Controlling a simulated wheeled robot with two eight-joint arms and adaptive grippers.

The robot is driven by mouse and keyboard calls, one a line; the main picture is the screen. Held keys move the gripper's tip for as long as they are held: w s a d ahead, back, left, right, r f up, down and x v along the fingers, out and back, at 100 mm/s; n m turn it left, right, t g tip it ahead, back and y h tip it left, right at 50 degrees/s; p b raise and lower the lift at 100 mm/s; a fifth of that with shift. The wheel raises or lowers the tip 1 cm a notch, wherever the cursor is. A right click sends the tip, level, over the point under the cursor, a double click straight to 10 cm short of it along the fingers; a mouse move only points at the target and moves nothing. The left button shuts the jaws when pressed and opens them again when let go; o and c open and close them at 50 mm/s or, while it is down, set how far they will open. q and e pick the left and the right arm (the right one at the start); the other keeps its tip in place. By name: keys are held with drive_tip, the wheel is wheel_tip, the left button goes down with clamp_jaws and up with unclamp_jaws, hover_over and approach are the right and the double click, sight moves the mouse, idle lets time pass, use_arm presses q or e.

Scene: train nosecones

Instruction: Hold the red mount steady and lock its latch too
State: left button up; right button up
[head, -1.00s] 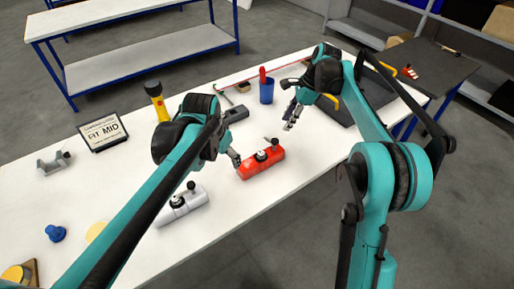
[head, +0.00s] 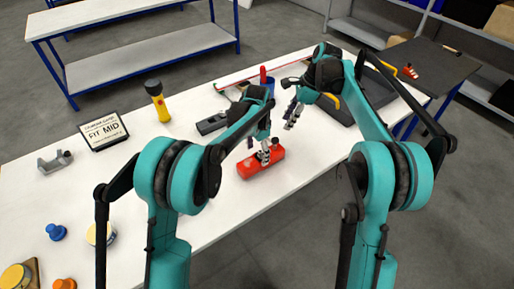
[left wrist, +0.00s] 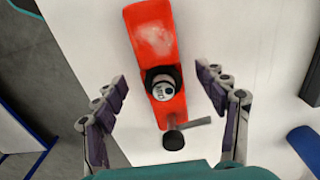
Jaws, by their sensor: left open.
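The red mount (head: 248,169) lies on the white table below my left gripper (head: 266,152). In the left wrist view the red mount (left wrist: 152,38) runs between the open fingers of my left gripper (left wrist: 165,92), with a gap on each side. A black round fitting with a pale top (left wrist: 162,90) sits on it. At its near end are a black knob (left wrist: 173,140) and a grey lever (left wrist: 195,124). I cannot tell the latch's state. My right gripper (head: 291,115) hangs above the table, apart from the mount; its opening is too small to judge.
A blue cup with a red item (head: 266,82) and a dark grey block (head: 212,124) stand behind. A yellow torch (head: 156,100), a sign (head: 104,131) and a grey bracket (head: 55,161) are at left. The table's front edge is close to the mount.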

sight(257, 158)
use_arm(q)
drive_tip(key=shift+f, duration=2.7)
